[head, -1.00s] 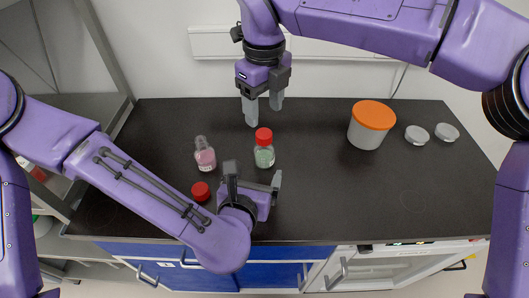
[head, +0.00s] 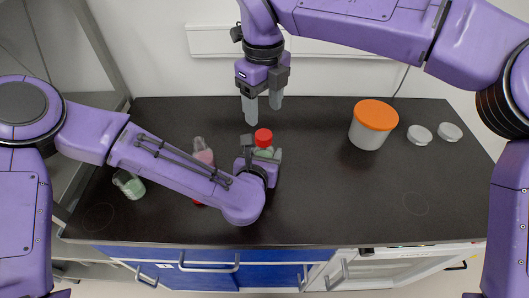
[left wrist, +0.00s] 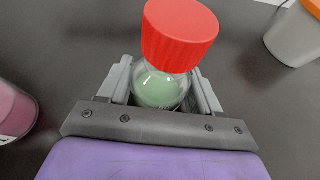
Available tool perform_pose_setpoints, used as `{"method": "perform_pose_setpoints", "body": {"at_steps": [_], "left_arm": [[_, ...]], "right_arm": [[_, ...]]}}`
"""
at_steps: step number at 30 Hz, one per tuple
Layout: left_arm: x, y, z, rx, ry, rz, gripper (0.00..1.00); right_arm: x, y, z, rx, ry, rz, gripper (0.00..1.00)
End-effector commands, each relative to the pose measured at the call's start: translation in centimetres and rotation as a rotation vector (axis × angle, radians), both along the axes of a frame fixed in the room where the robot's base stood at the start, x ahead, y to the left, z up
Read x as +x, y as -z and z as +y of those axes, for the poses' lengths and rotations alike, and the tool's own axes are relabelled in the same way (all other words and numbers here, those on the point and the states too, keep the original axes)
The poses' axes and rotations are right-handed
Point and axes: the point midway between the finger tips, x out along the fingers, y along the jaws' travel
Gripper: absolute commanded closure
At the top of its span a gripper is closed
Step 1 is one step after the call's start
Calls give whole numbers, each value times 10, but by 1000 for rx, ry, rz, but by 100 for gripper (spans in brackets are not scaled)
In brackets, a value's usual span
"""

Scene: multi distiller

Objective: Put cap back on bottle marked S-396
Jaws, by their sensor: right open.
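A bottle with green contents (head: 263,153) and a red cap (head: 264,137) stands at the middle of the bench. My left gripper (head: 263,149) has its fingers on either side of this bottle. In the left wrist view the red cap (left wrist: 180,35) sits above the green bottle (left wrist: 160,88); I cannot tell if the fingers press on it. A bottle with pink contents (head: 203,155) and no red cap on it stands to the left, partly behind my left arm. A loose red cap (head: 197,202) is mostly hidden under that arm. My right gripper (head: 262,108) is open and empty, pointing down. No marking is readable.
Another green bottle (head: 131,187) is at the bench's left. A grey tub with an orange lid (head: 374,115) stands at the right, with two whitish round lids (head: 419,134) (head: 450,131) beside it. The front right of the black bench (head: 350,205) is clear.

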Motion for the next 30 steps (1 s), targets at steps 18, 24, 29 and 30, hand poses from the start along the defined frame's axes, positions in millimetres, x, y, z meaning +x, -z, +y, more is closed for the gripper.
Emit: {"method": "perform_pose_setpoints", "body": {"at_steps": [18, 24, 29, 30], "left_arm": [[0, 1, 0, 1, -1, 2, 100], [0, 1, 0, 1, -1, 2, 100], [-1, 1, 0, 1, -1, 2, 100], [-1, 1, 0, 1, -1, 2, 100]], "right_arm": [[0, 0, 0, -2, -860, 0, 38], [0, 0, 0, -3, -1498, 0, 38], [0, 0, 0, -3, -1959, 1, 38], [0, 0, 0, -3, -2052, 1, 38]]}}
